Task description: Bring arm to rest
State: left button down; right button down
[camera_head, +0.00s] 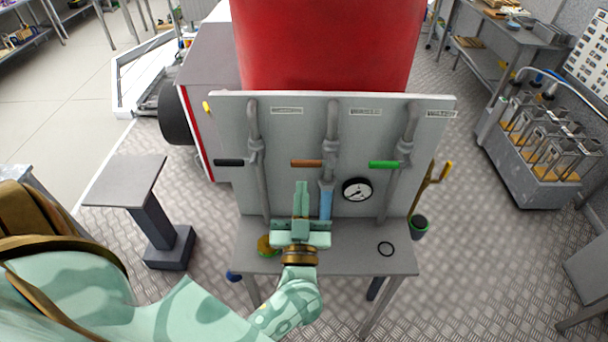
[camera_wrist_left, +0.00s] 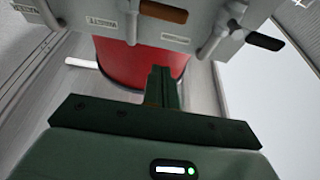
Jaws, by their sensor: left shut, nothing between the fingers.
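My left arm comes in from the left in the head view, and its gripper (camera_head: 301,188) is in front of the grey valve panel (camera_head: 290,133), over the small table (camera_head: 350,254). The gripper is shut and empty, its fingers pointing up the panel below the orange-brown handle (camera_head: 306,163). In the left wrist view the shut fingers (camera_wrist_left: 161,75) point toward the red tank (camera_wrist_left: 122,63), with the orange-brown handle (camera_wrist_left: 163,12) above. My right gripper is not in either view.
The panel also carries a black handle (camera_head: 229,162), a green handle (camera_head: 384,165) and a gauge (camera_head: 357,189). A grey pedestal (camera_head: 125,180) stands left. A grey cart (camera_head: 540,175) stands right.

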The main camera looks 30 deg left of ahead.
pick_arm(q)
jog(key=w+d+f+m+h, duration=0.1)
jog(key=d+f+m+h, duration=0.4)
jog(key=d+f+h, duration=0.45)
jog(key=s+d+f+m+g+h+b, duration=0.1)
jog(key=s+f+g+h+b, duration=0.2)
jog(key=f, duration=0.9)
jog(key=s+f+m+g+h+b, duration=0.1)
jog(key=s+f+m+g, duration=0.2)
jog(key=f, duration=1)
jog(key=s+a+f+g+b, duration=0.4)
jog(key=s+f, duration=0.6)
jog(key=s+a+f+g+y+b, duration=0.1)
jog(key=s+a+f+g+b, duration=0.2)
jog(key=s+f, duration=0.7)
jog(key=s+a+f+g+y+b, duration=0.1)
jog(key=s+a+f+g+b, duration=0.3)
jog(key=s+f, duration=0.6)
jog(key=shift+s+a+f+m+g+b, duration=0.3)
jog(key=shift+s+f+m+g+b, duration=0.15)
jog(key=shift+s+b, duration=0.25)
